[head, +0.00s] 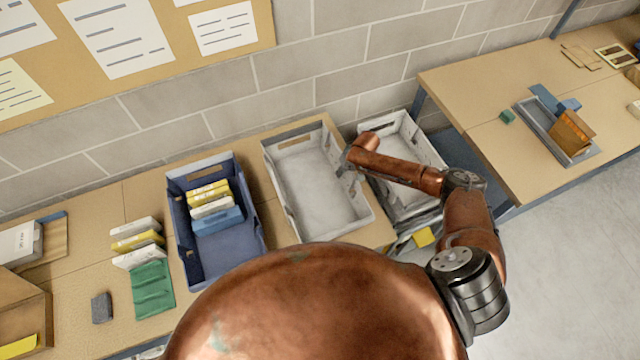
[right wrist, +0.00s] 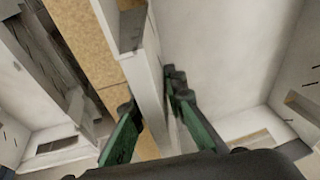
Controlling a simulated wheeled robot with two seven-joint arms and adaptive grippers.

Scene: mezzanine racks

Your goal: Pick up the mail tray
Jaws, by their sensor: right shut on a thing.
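The mail tray appears to be the empty white tray (head: 312,188) in the middle of the bench, a handle slot in its far end wall. My right gripper (head: 347,170) is at its right side wall, partly hidden by my own arm. In the right wrist view my right gripper (right wrist: 150,98) has its green fingers on either side of a pale tray wall (right wrist: 157,75), shut on it. The tray's bare inside (right wrist: 215,50) lies to the right there. My left gripper is not in view.
A blue tray (head: 238,245) with mail stands close on the left. Another white tray (head: 408,130) stands on the right, lower, partly behind my arm. A green folder (head: 152,289) and upright envelopes lie farther left. A second table (head: 475,85) stands at the right; a brick wall runs behind.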

